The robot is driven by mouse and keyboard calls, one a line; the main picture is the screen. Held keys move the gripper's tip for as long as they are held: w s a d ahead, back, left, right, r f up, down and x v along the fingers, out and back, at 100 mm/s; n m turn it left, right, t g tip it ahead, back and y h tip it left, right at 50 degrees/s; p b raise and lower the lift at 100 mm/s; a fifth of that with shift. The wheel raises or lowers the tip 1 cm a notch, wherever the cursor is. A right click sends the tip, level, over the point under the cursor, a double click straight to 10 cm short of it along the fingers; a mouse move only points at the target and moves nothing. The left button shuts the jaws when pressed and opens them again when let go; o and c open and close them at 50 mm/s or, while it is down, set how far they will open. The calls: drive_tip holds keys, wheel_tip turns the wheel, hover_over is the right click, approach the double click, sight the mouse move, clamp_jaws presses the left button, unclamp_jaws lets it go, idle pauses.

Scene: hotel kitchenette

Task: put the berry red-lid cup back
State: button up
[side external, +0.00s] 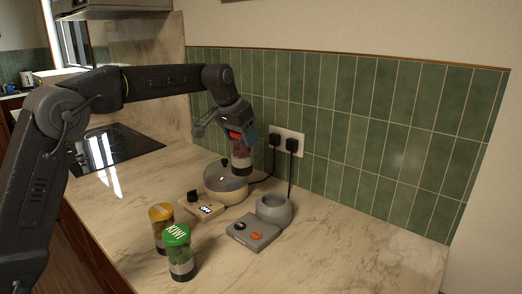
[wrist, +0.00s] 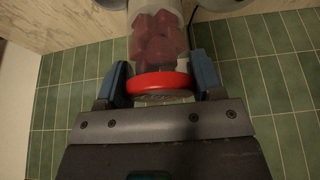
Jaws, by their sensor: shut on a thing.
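The berry cup (wrist: 158,38) is clear, holds dark red chunks and has a red lid (wrist: 160,86). My gripper (wrist: 160,80) is shut on it at the lid, with one blue-grey finger on each side. In the side view the cup (side external: 241,160) hangs lid-up below my gripper (side external: 236,138), raised above the counter near the wall. It overlaps the right edge of the pot in that view, so I cannot tell the exact gap. A cup with a yellow lid (side external: 161,230) and a green-lid KIWI cup (side external: 179,255) stand together at the front of the counter.
A grey blender-like base with a round ring (side external: 274,209) and buttons (side external: 252,232) is to the right. Black plugs and cords (side external: 291,146) are at the wall. The right counter (side external: 360,250) is clear.

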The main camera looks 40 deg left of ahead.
drive_tip(key=shift+s+a+r, duration=0.3)
drive_tip(key=shift+a+r, duration=0.1)
drive_tip(key=shift+a, duration=0.15)
drive_tip(key=shift+s+a+r, duration=0.25)
drive_tip(key=shift+a+r, duration=0.15)
drive_tip(key=shift+a, duration=0.1)
drive_tip(key=shift+s, duration=0.1)
drive_tip(key=s+d+f+m+h, duration=0.1)
drive_tip(key=s+d+f+m, duration=0.15)
drive_tip(key=s+d, duration=0.7)
drive_tip(key=s+d+f+m+h, duration=0.1)
drive_tip(key=s+d+f+m, duration=0.15)
drive_tip(key=s+d, duration=0.65)
drive_tip(key=s+a+f, duration=0.1)
drive_tip(key=f, duration=0.4)
drive_tip(key=s+a+f, duration=0.1)
drive_tip(key=s+f, duration=0.1)
drive_tip(key=f, duration=0.3)
drive_tip(key=shift+s+a+f+n, duration=0.3)
drive_tip(key=shift+a+f, duration=0.05)
drive_tip(key=shift+f, duration=0.05)
